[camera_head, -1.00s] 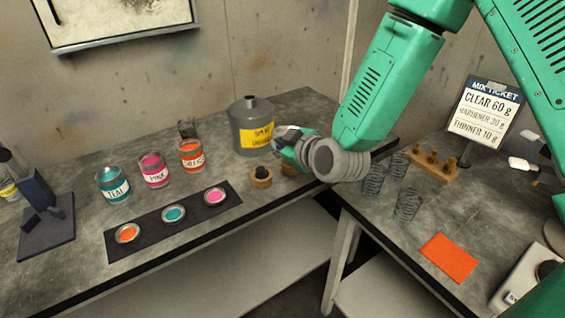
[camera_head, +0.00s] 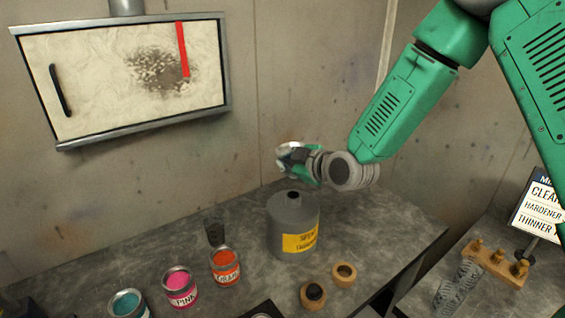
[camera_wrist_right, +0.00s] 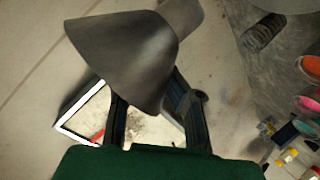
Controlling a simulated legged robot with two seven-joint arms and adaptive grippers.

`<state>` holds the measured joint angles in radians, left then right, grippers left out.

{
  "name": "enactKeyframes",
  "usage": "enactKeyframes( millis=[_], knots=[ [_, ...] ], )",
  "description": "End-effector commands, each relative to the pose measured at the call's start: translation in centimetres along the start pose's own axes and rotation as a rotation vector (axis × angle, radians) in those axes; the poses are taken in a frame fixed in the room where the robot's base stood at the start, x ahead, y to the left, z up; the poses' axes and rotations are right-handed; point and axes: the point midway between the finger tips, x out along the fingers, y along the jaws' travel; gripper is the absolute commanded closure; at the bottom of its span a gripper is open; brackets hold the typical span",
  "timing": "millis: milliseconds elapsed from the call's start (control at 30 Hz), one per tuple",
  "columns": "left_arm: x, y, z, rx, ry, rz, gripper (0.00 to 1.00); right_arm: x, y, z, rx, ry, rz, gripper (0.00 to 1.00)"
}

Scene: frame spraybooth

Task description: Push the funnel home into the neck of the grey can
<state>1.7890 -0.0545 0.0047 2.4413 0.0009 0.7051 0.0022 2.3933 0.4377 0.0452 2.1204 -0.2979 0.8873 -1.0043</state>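The grey can (camera_head: 292,228) with a yellow label stands upright on the bench in the head view. Its short neck (camera_head: 293,196) is open at the top, with nothing in it. My right gripper (camera_head: 292,156) is in the air above the can, apart from it. In the right wrist view a grey metal funnel (camera_wrist_right: 125,50) sits between the two dark fingers of my right gripper (camera_wrist_right: 150,108), which are closed on it. In the head view the funnel is small and partly hidden by the gripper. My left gripper is not in view.
Teal, pink and orange paint tins (camera_head: 226,266) stand left of the can, with a dark mesh cup (camera_head: 215,232) behind them. An empty wooden ring (camera_head: 344,273) and one with a black knob (camera_head: 313,295) lie in front. A framed panel (camera_head: 125,75) hangs on the wall.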

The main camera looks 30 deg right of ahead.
Motion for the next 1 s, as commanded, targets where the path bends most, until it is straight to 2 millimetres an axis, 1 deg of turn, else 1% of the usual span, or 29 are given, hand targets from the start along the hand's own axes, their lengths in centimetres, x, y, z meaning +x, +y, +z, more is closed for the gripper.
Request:
enactKeyframes(
  millis=[367, 567, 800, 1000],
  knots=[
    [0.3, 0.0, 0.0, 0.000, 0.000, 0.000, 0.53, 0.4, -0.2, 0.2, 0.002, 0.005, -0.007, 1.00],
    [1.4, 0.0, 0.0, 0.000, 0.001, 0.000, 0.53, 0.8, -1.1, 1.1, 0.003, 0.004, -0.006, 1.00],
    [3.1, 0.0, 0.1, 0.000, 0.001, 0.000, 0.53, 1.6, -2.5, 2.6, 0.002, 0.004, -0.007, 1.00],
    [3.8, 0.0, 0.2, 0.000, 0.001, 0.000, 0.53, 1.9, -3.0, 3.4, 0.004, 0.004, -0.006, 1.00]
  ],
)
